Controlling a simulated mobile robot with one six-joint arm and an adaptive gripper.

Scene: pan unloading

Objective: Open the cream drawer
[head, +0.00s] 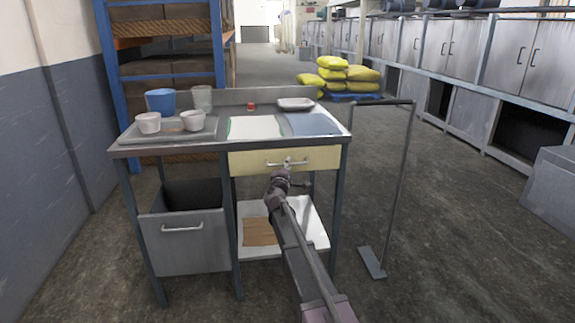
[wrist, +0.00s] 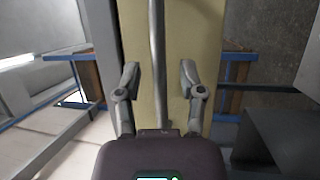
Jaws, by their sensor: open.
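The cream drawer (head: 248,162) sits under the right half of the metal worktop and looks closed. Its bar handle (head: 298,163) is on the middle of its front, partly hidden by my gripper (head: 287,173). In the wrist view the cream front (wrist: 178,30) fills the middle, and the handle (wrist: 157,50) runs upright through it. My gripper is open there (wrist: 159,76), with one finger on each side of the handle. A gap shows between each finger and the bar, so nothing is gripped.
A grey tray (head: 134,136) with cups stands on the worktop's left. A grey open-topped bin (head: 185,255) hangs below left. A white lower shelf (head: 312,232) holds a brown board.

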